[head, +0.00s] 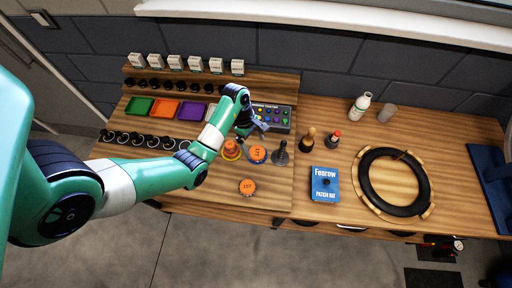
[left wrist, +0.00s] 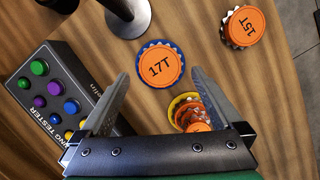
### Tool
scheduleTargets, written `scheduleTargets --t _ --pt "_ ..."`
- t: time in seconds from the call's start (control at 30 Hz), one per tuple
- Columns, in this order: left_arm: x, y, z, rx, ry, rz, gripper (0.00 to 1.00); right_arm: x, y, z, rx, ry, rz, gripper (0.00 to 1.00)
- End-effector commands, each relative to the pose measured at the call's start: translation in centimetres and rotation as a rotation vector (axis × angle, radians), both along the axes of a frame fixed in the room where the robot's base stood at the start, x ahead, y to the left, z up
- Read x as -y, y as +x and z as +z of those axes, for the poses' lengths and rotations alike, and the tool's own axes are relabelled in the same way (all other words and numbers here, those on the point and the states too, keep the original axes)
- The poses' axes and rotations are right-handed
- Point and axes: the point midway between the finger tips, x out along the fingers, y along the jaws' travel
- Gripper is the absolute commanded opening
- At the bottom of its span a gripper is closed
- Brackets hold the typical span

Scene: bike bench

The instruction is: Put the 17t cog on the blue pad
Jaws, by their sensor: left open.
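The orange 17T cog (left wrist: 160,66) lies flat, label up, on the blue pad, whose blue rim (left wrist: 181,82) shows around its teeth. In the head view the 17T cog (head: 258,153) is right of a stack of orange cogs. My left gripper (left wrist: 158,79) is open and empty, its fingertips apart on the near side of the 17T cog in the left wrist view. In the head view my left gripper (head: 259,132) is just behind the cog. My right gripper is in neither view.
The orange cog stack (head: 231,150) stands on a yellow pad (left wrist: 180,102). A 15T cog (head: 247,187) lies nearer the front edge. A dark post (head: 281,155) stands to the right, and a button tester box (head: 270,117) is behind. A blue patch kit (head: 325,184) lies farther right.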

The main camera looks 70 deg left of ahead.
Motion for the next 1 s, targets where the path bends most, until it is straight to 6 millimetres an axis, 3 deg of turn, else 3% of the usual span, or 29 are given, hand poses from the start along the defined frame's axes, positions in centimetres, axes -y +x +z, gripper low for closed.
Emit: scheduleTargets --t 0.1,0.3,0.47,0.87,0.93,1.0 --pt "-0.8 -0.5 4.1 0.002 0.002 0.002 1.00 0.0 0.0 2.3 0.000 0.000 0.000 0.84" --pt "-1.5 -1.1 7.6 0.000 0.000 0.001 1.00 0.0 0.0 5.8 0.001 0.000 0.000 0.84" --pt "-1.8 -1.3 8.3 0.000 0.000 0.000 1.00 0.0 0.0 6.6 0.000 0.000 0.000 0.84" --pt "-1.8 -1.2 8.2 0.004 0.000 0.000 1.00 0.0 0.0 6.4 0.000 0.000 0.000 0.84" --pt "-1.7 -0.3 8.6 0.038 0.004 0.002 1.00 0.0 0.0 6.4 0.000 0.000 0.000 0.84" --pt "-1.3 2.4 10.0 0.139 0.007 0.006 1.00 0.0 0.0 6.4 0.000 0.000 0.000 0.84"
